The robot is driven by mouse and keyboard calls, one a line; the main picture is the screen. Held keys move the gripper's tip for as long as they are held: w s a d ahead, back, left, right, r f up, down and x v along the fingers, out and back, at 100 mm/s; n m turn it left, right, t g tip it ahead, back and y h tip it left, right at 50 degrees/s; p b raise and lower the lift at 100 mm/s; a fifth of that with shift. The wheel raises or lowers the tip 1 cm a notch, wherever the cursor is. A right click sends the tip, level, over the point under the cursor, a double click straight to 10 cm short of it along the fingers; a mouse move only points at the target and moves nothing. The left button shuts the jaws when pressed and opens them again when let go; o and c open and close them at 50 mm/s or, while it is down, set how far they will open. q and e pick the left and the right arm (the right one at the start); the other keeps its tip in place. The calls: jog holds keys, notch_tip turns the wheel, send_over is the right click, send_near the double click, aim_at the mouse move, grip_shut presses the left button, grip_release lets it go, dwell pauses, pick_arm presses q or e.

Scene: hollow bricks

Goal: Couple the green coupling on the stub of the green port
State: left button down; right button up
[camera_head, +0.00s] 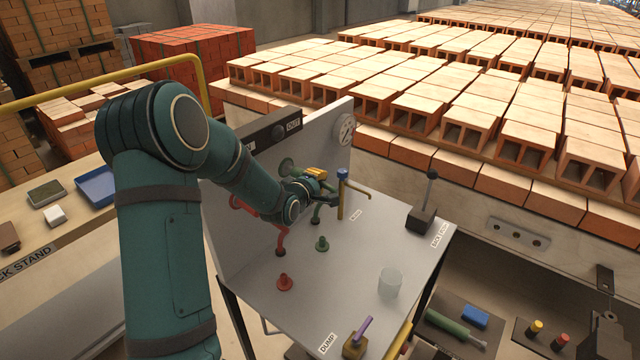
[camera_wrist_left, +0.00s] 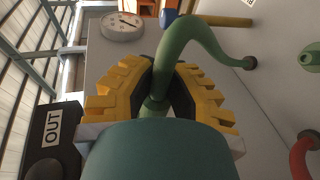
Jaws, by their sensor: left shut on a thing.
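My left gripper (camera_head: 318,173) has yellow fingers and is shut on the green coupling at the end of the green hose, above the work table beside the upright panel. In the left wrist view, the fingers (camera_wrist_left: 160,90) close around the green coupling (camera_wrist_left: 154,104), whose far end is hidden by the gripper body. The green hose (camera_wrist_left: 190,35) arches from it to a dark grommet in the table. The green port's stub (camera_head: 322,244) stands upright and free on the table, below and apart from the gripper; part of it shows in the left wrist view (camera_wrist_left: 310,57). My right gripper is not in view.
The red hose (camera_head: 281,238) and red port stub (camera_head: 285,284) are close by on the left. A blue-topped post (camera_head: 342,196) with a brass-coloured arm stands just right of the gripper. A pale cylinder (camera_head: 390,283) and black lever (camera_head: 425,212) stand farther right.

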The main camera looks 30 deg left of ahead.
pick_arm(q)
jog(key=shift+w+a, duration=0.1)
jog(key=shift+a, duration=1)
jog(key=c, duration=1)
grip_release()
jog(key=v, duration=1.2)
jog(key=shift+r, duration=0.1)
